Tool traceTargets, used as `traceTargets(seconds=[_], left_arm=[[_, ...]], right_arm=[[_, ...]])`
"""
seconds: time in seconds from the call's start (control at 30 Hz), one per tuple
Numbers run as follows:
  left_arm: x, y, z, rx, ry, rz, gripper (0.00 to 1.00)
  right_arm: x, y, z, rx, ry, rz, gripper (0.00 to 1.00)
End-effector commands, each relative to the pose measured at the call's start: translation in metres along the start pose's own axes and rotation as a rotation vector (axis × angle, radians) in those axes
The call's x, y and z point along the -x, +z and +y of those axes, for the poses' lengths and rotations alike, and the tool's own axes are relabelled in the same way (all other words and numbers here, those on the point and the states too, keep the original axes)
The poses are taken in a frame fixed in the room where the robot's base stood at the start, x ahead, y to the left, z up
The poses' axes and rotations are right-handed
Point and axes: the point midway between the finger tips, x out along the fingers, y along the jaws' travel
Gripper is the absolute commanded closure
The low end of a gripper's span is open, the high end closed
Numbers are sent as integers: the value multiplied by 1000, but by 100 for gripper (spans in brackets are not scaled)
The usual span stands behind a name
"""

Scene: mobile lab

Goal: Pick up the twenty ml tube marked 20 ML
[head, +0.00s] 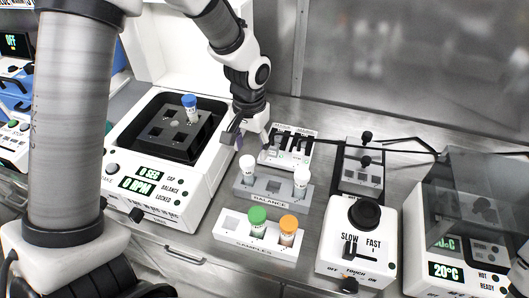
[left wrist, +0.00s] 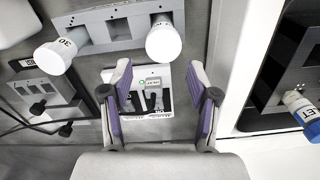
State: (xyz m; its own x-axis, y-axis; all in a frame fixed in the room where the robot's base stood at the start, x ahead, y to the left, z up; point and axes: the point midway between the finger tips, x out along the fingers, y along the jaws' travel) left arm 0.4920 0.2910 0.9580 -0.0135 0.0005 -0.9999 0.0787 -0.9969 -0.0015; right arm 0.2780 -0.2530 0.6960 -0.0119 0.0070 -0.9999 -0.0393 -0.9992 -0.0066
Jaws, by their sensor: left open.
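Two white-capped tubes stand upright in the grey balance rack (head: 272,187): a left one (head: 248,166) and a right one (head: 301,178). I cannot read "20 ML" on any tube. My left gripper (head: 243,140) is open and empty, pointing down behind the left white-capped tube and apart from it. Its spread fingers also show in the left wrist view (left wrist: 160,72). My right gripper is not in view.
The samples rack (head: 225,231) holds a green-capped tube (head: 257,220) and an orange-capped tube (head: 288,230) in front. An open centrifuge (head: 118,140) with a blue-capped tube (head: 190,106) stands left. A vortex mixer (head: 335,225) stands right.

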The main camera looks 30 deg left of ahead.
Motion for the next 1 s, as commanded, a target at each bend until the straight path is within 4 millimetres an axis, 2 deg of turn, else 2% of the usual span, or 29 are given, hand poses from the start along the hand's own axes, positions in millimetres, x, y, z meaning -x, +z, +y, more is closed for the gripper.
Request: traceTargets(seconds=[0.27,0.43,0.53,0.7,0.77,0.8,0.87,0.9,1.0], left_arm=[[-36,2,-1,0,0,-5,40],[-68,2,-2,-1,0,-4,40],[-76,2,-2,0,0,-2,40],[-76,1,-2,0,1,0,40],[-76,1,-2,0,1,0,58],[-76,1,-2,0,1,-1,72],[-76,1,-2,0,1,-1,93],[-76,1,-2,0,1,-1,99],[-76,1,-2,0,1,-1,99]], right_arm=[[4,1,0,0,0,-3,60],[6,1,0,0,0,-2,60],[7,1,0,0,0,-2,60],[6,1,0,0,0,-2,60],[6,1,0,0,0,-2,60],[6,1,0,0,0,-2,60],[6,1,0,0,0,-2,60],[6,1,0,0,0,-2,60],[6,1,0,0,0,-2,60]])
